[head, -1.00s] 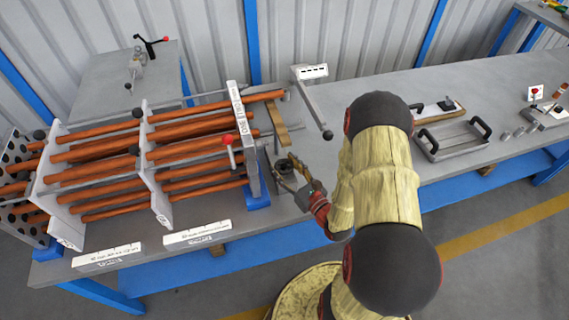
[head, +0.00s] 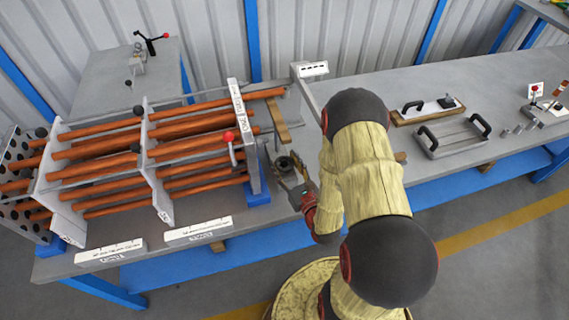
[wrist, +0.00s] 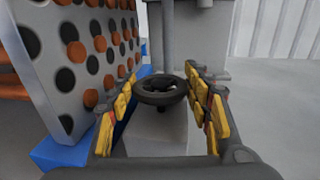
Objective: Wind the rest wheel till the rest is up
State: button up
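The rest wheel (wrist: 162,92) is a small black handwheel lying flat on top of a grey block (wrist: 158,132). In the wrist view it sits between the two fingers of my gripper (wrist: 163,88), which are spread with one on each side. The gaps are narrow, and I cannot tell whether the pads touch the rim. In the head view the wheel (head: 285,164) shows just beyond my gripper (head: 290,180), right of the tube bundle's end plate. A wooden bar (head: 279,122) lies behind it; which part is the rest, and its height, are unclear.
The perforated end plate (wrist: 75,58) stands close left of my fingers, on a blue foot (wrist: 62,150). A grey post (wrist: 190,35) rises beyond the wheel. A red-knobbed lever (head: 229,137) stands by the bundle. A handled tray (head: 452,138) is right of my arm.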

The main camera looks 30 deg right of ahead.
aim_at(284, 163)
jog(key=o, duration=0.4)
notch_tip(284, 163, up, 10)
dwell(0.7)
